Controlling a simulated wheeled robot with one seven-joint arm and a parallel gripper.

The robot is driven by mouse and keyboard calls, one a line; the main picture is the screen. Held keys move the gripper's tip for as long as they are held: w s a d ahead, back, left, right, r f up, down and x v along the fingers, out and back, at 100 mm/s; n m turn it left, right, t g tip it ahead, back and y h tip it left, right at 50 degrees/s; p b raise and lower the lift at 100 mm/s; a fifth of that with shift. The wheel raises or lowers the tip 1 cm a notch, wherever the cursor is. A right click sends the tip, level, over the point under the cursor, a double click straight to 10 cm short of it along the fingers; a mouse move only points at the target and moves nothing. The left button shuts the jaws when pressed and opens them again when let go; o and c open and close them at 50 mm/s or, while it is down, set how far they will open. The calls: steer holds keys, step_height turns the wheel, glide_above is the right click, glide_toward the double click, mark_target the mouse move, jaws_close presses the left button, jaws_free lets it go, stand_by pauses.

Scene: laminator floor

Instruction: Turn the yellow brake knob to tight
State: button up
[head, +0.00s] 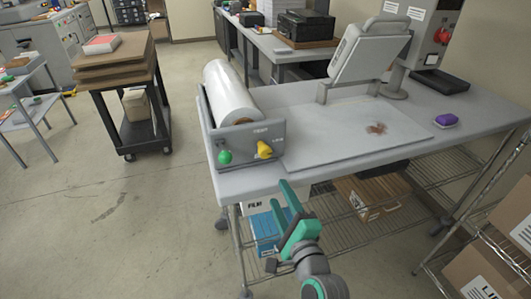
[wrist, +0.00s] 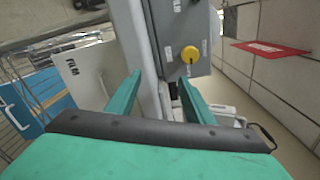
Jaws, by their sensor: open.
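The yellow brake knob (head: 264,149) is on the front panel of the grey film roll holder (head: 236,140), right of a green knob (head: 225,157). Labels are printed around it, but they are too small to read surely. In the wrist view the yellow knob (wrist: 190,54) shows beyond the right finger. My gripper (head: 288,208) is in front of and below the bench's front edge, apart from the knob. Its teal fingers (wrist: 158,92) are spread, with nothing between them.
A white film roll (head: 230,92) lies in the holder on the grey bench (head: 290,180). A tilted press (head: 368,48) and a purple object (head: 446,120) are farther right. Wire shelves with boxes (head: 368,197) are below. A black cart (head: 133,119) stands left; floor between is clear.

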steer(key=y, duration=0.2)
glide_toward(267, 154)
steer(key=x, duration=1.1)
steer(key=c, duration=1)
